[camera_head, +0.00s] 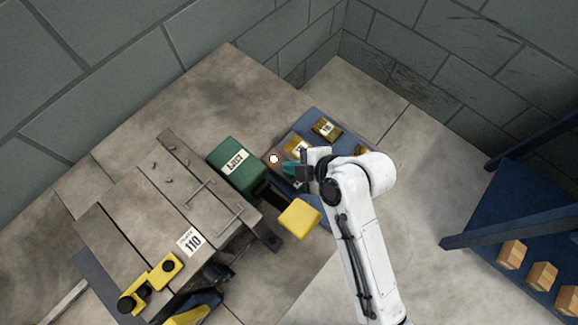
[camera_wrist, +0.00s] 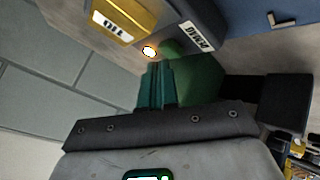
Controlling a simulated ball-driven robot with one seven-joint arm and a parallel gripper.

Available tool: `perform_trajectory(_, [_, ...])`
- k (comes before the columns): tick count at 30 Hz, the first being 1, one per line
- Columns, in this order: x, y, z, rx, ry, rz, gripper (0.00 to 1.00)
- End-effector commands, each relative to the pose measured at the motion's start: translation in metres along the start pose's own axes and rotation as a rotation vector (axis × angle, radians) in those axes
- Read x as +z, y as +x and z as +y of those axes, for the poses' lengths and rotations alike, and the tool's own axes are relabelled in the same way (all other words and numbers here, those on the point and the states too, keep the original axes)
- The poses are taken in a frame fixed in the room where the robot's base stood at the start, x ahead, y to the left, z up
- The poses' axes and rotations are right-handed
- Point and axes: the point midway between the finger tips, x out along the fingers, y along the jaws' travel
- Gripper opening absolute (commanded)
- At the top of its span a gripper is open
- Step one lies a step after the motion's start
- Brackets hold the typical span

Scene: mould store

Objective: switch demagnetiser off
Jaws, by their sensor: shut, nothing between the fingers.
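A dark grey box (camera_wrist: 188,14) shows at the top of the wrist view, with a white label (camera_wrist: 196,36) that seems to read DMAG. A glowing white lamp (camera_wrist: 149,51) with an orange rim is beside it, and a small rounded green part (camera_wrist: 172,47) is next to the lamp. The lit lamp also shows in the head view (camera_head: 274,159). My gripper (camera_head: 288,169) is shut and empty, its green fingers just right of the lamp in the head view. In the wrist view the fingertips (camera_wrist: 160,66) are close to the lamp and green part; I cannot tell whether they touch. No switch is clear.
A yellow box (camera_wrist: 124,18) with a label stands by the lamp. A green labelled box (camera_head: 234,164) is left of my gripper, and a yellow block (camera_head: 299,217) is below it. A grey bench (camera_head: 150,215) stands at left, and a blue rack (camera_head: 510,205) with wooden blocks at right.

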Motion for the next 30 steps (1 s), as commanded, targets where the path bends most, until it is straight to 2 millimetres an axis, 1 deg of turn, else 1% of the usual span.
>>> perform_trajectory(8, [0.0002,0.0003,-0.0002,0.000,0.000,0.000,0.00])
perform_trajectory(17, [0.0047,0.0063,-0.0048,0.000,0.000,0.000,0.00])
perform_trajectory(30, [0.0030,0.0040,-0.0033,-0.001,0.000,0.000,0.00])
